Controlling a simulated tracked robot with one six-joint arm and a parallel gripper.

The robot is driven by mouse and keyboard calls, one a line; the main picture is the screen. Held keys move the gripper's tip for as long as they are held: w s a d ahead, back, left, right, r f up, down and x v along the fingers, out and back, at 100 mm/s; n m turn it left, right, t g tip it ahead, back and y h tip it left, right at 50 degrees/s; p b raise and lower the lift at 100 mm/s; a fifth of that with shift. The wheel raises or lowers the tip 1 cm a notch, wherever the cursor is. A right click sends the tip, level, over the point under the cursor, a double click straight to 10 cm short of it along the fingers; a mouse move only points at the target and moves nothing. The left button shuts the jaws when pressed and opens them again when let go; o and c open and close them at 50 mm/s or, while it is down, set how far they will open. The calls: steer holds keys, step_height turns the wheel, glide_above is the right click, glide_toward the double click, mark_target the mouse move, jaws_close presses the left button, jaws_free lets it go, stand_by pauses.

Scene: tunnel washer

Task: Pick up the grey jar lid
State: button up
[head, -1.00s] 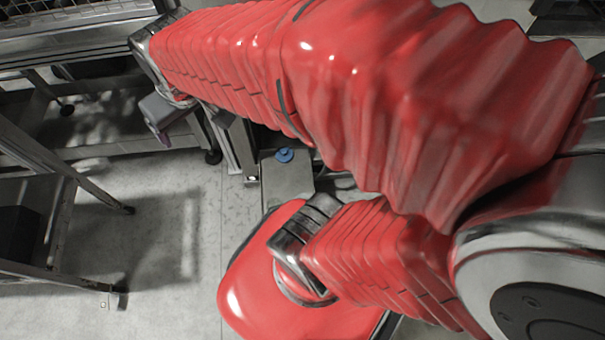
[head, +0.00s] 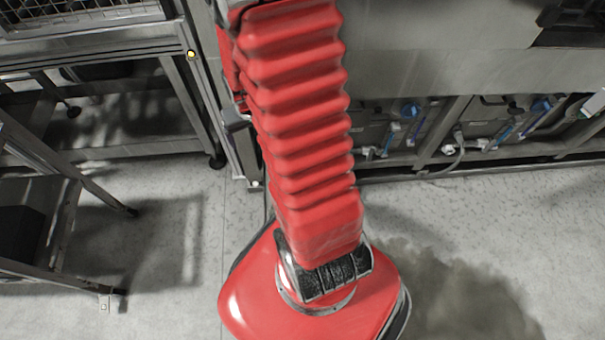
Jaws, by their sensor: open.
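I cannot make out the grey jar lid in the head view. My red arm stands upright across the middle and may hide it. A small grey part of my gripper (head: 237,118) shows at the left edge of the arm, beside a machine leg. The rest of the gripper is hidden behind the arm, and I see nothing held in the visible part.
A metal rack (head: 60,215) stands at the left edge. Machine panels with blue-handled valves (head: 410,110) line the back right. Floor (head: 160,240) is open at lower left and right.

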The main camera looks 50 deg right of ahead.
steer(key=s+d+f+m, duration=0.1)
steer(key=s+f, duration=0.4)
steer(key=f, duration=0.3)
steer(key=s+d+f+m+g, duration=0.1)
steer(key=s+d+f, duration=0.1)
steer(key=s+f, duration=0.3)
steer(key=s+d+f+m+g+y, duration=0.1)
steer(key=s+f, duration=0.5)
steer(key=f, duration=0.7)
steer(key=shift+d+m, duration=0.25)
steer(key=shift+m, duration=0.25)
steer(key=shift+f, duration=0.1)
steer(key=shift+f, duration=4.2)
steer(key=shift+f, duration=0.1)
steer(key=shift+w+f, duration=0.1)
steer(key=shift+f, duration=2.4)
steer(key=c, duration=1.1)
